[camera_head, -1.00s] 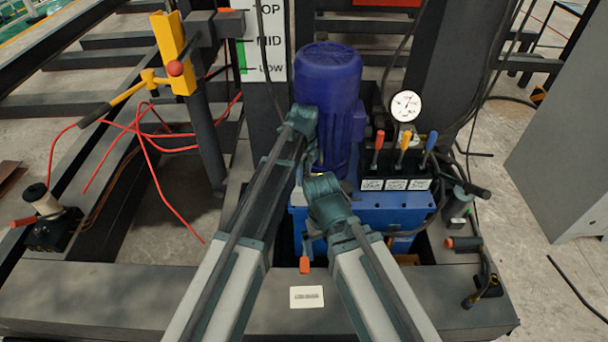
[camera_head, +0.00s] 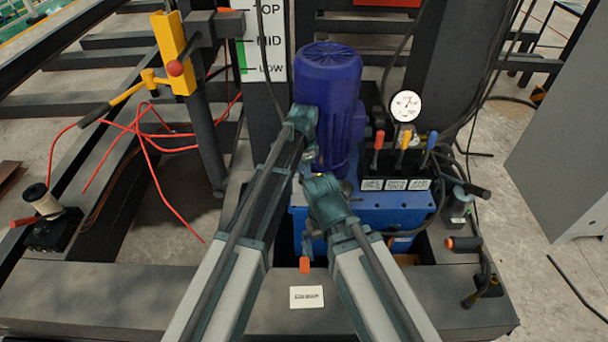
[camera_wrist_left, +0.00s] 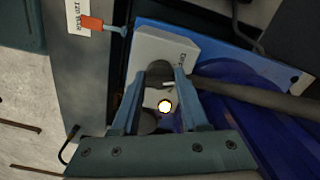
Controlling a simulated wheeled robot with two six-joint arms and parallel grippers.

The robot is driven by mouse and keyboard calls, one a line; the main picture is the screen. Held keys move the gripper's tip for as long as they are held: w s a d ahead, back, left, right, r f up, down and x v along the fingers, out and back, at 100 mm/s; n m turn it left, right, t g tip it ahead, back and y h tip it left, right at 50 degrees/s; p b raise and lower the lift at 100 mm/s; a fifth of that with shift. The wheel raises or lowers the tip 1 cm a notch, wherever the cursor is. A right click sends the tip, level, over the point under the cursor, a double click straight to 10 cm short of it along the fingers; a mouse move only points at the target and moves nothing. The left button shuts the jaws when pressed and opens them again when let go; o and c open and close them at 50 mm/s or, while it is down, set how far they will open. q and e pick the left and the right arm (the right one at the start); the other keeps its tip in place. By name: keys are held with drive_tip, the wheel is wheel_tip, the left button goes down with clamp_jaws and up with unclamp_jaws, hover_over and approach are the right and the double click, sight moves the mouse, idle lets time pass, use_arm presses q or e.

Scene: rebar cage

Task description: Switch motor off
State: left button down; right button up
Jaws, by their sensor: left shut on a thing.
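The blue motor (camera_head: 328,95) stands upright on the blue power unit (camera_head: 385,215); its blue body also shows in the left wrist view (camera_wrist_left: 225,90). In the left wrist view a pale grey switch box (camera_wrist_left: 165,48) with a partly hidden label sits beside the motor. My left gripper (camera_wrist_left: 160,78) is shut on a dark rounded switch knob (camera_wrist_left: 159,69) at this box. A bright lamp (camera_wrist_left: 165,106) glows between the fingers. In the head view the left gripper is mostly hidden between my arm links and the motor. My right gripper is not visible.
A lever block (camera_head: 397,170) with red, yellow and blue handles and a round gauge (camera_head: 406,105) stand right of the motor. An orange-tipped valve (camera_head: 305,265) is in front.

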use_arm(q)
drive_tip(key=n, duration=0.4)
drive_tip(key=shift+n, duration=0.3)
idle(0.4)
drive_tip(key=shift+c, duration=2.1)
unclamp_jaws()
drive_tip(key=shift+r, duration=0.1)
wheel_tip(320, 180, up, 14)
drive_tip(key=p, duration=1.3)
drive_tip(key=shift+f+p, duration=0.2)
drive_tip(key=shift+p, duration=0.2)
drive_tip(key=shift+f, duration=0.15)
wheel_tip(320, 180, down, 13)
drive_tip(key=b, duration=1.3)
